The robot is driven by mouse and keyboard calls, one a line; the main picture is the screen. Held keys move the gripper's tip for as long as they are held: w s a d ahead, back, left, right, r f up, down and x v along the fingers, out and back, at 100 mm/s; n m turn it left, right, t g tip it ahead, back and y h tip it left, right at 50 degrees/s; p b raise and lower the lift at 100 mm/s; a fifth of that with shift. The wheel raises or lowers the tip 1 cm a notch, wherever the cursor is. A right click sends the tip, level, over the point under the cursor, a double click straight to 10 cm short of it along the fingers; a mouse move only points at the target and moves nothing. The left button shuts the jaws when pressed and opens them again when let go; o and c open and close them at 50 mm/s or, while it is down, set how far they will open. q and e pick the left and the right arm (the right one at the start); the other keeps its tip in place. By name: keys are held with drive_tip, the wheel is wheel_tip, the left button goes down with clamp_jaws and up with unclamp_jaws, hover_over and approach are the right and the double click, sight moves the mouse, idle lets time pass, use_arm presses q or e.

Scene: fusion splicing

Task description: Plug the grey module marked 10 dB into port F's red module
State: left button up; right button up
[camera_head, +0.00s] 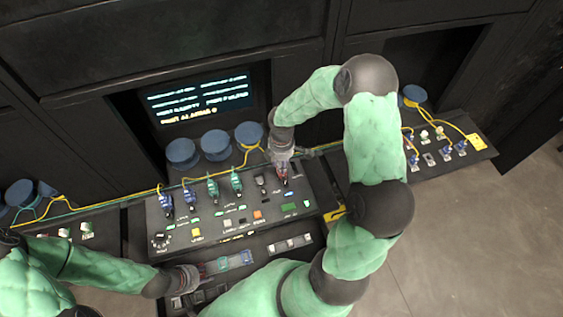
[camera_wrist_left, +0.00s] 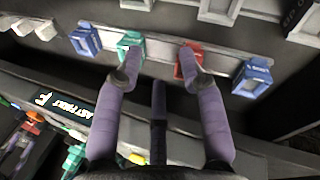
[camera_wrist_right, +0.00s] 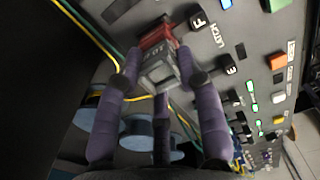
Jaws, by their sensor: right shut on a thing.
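The grey module (camera_wrist_right: 158,66), marked with what reads as 10, sits between the fingers of my right gripper (camera_wrist_right: 160,62), which is shut on it. Directly beyond it is the red module (camera_wrist_right: 154,34) at port F, beside the F and LATCH labels. The two look lined up and touching or nearly so; I cannot tell how deep the grey one sits. In the head view my right gripper (camera_head: 283,168) is at the console's upper right, hiding most of both modules. My left gripper (camera_wrist_left: 156,72) is open and empty, its fingers spread over the tray's green and red modules.
The left wrist view shows a tray rail with a blue module (camera_wrist_left: 86,40), green module (camera_wrist_left: 130,46), red module (camera_wrist_left: 187,62) and another blue module (camera_wrist_left: 252,78). Yellow cables (camera_head: 148,191) run along the console's back edge. Blue spools (camera_head: 215,145) stand behind it.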

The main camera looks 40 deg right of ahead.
drive_tip(key=shift+f+b, duration=0.4)
drive_tip(key=shift+f, duration=0.15)
idle(0.6)
drive_tip(key=o, duration=1)
drive_tip(key=shift+o, duration=0.2)
wheel_tip(320, 180, up, 12)
